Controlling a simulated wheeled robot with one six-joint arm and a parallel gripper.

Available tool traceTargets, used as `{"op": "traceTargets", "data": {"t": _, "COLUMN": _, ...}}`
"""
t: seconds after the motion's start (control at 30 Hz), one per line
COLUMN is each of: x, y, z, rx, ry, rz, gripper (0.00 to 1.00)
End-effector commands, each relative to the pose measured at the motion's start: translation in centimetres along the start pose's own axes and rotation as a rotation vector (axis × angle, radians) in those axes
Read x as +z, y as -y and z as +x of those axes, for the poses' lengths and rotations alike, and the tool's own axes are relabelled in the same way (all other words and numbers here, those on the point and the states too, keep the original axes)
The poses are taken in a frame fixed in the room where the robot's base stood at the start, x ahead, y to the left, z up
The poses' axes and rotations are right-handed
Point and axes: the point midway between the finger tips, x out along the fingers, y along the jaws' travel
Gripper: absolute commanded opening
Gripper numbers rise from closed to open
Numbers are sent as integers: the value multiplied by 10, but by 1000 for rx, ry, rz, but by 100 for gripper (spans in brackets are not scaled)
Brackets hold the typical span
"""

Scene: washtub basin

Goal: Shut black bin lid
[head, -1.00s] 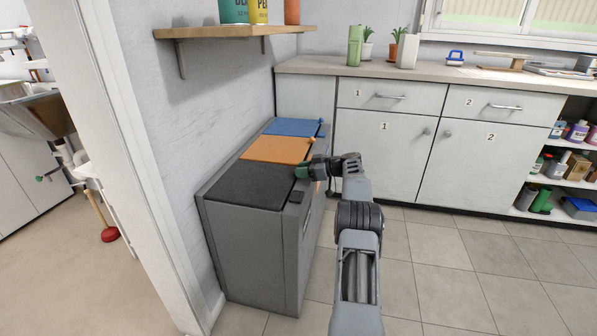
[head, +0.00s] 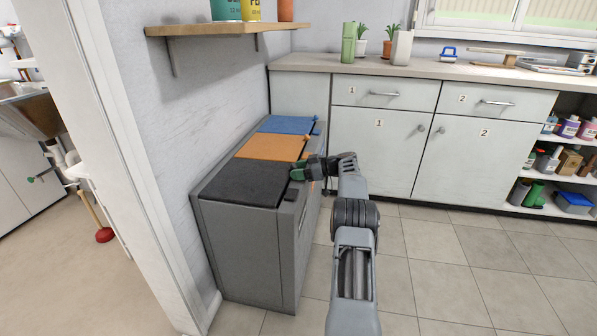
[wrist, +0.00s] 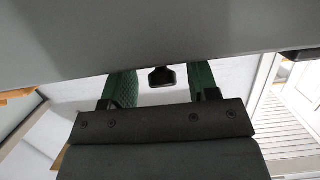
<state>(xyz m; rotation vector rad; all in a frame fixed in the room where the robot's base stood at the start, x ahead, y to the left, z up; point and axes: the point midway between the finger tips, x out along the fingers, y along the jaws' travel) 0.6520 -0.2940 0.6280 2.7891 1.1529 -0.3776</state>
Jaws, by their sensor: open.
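The black bin lid (head: 246,183) lies flat on the near end of the grey bin (head: 240,245) in the head view, level with the coloured lids, and looks shut. My gripper (head: 297,173) is at the lid's front right edge, close to the bin's top; I cannot tell whether it touches. In the wrist view my gripper (wrist: 160,82) has its two green fingers spread apart, with a small black knob between them.
An orange lid (head: 271,146) and a blue lid (head: 288,124) lie behind the black one, both flat. A wall and a wooden shelf (head: 215,30) are on the left. Cabinets (head: 375,150) stand behind. The tiled floor at right is clear.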

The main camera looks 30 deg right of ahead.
Motion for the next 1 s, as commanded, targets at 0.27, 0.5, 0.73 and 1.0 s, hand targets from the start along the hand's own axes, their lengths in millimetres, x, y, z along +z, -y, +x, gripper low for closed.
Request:
{"op": "traceTargets", "data": {"t": 0.27, "x": -3, "y": -1, "z": -52, "rx": 6, "ry": 0, "rz": 2, "gripper": 54}}
{"op": "traceTargets", "data": {"t": 0.5, "x": -1, "y": 0, "z": -98, "rx": 3, "ry": 1, "rz": 3, "gripper": 54}}
{"op": "traceTargets", "data": {"t": 0.73, "x": 0, "y": 0, "z": -125, "rx": 2, "ry": 1, "rz": 3, "gripper": 54}}
{"op": "traceTargets", "data": {"t": 1.0, "x": 2, "y": 0, "z": -134, "rx": 0, "ry": 1, "rz": 3, "gripper": 54}}
